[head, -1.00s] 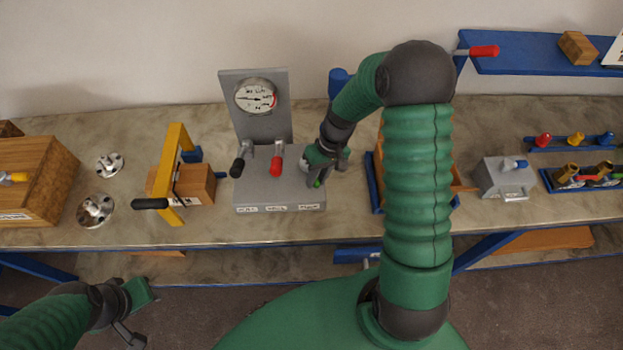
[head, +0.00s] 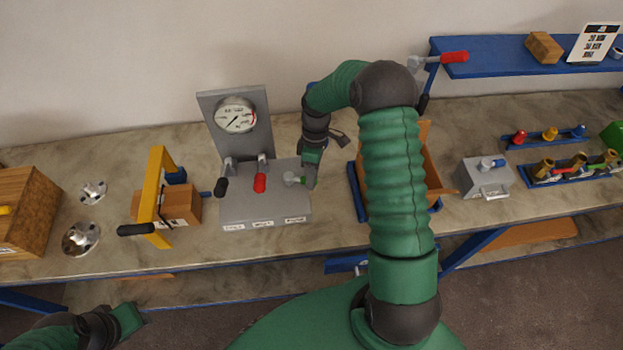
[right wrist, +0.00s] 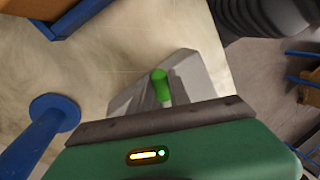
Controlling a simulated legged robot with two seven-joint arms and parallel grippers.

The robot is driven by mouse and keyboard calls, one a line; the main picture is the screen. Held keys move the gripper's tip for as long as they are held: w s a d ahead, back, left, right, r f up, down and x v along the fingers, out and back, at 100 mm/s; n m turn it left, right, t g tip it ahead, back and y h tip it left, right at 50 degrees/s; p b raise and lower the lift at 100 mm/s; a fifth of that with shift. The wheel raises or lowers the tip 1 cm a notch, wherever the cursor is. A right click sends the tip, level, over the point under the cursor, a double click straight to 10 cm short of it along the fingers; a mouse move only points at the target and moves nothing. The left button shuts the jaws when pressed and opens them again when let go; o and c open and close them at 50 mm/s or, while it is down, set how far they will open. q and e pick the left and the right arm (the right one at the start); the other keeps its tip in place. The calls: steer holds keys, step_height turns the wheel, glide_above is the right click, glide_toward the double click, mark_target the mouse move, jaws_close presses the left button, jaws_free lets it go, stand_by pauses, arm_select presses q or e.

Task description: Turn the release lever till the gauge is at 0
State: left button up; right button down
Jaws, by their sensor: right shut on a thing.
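A grey panel unit (head: 243,210) stands on the bench with a round gauge (head: 236,115) on its upright plate. The needle points to the lower left; the digits are too small to read. Three levers sit on the unit: black-handled (head: 221,187), red-handled (head: 260,183) and green-handled (head: 291,179). Their front labels are illegible. My right gripper (head: 306,178) is shut on the green-handled lever, at the unit's right side; the green handle (right wrist: 160,85) shows in the right wrist view. My left gripper (head: 130,318) is low at the left, away from the unit, its jaws partly out of view.
A yellow frame (head: 155,190) with a black handle stands left of the unit, by a wooden block. Metal flanges (head: 82,238) lie farther left. A blue-edged wooden bin (head: 357,192) is close to the right arm. A grey box (head: 484,177) stands farther right.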

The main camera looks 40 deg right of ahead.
steer(key=shift+w+d+r+n, duration=0.15)
steer(key=shift+w+r+n, duration=0.2)
steer(key=shift+w, duration=0.35)
steer(key=shift+n, duration=0.25)
steer(key=c, duration=1.5)
jaws_free()
steer(key=shift+o, duration=1.3)
steer(key=shift+f, duration=0.1)
steer(key=shift+o, duration=0.2)
steer(key=shift+a+f, duration=0.1)
steer(key=shift+a, duration=0.1)
steer(key=b+v, duration=0.2)
steer(key=v, duration=1.4)
steer(key=shift+w+r, duration=0.2)
steer(key=shift+r, duration=0.2)
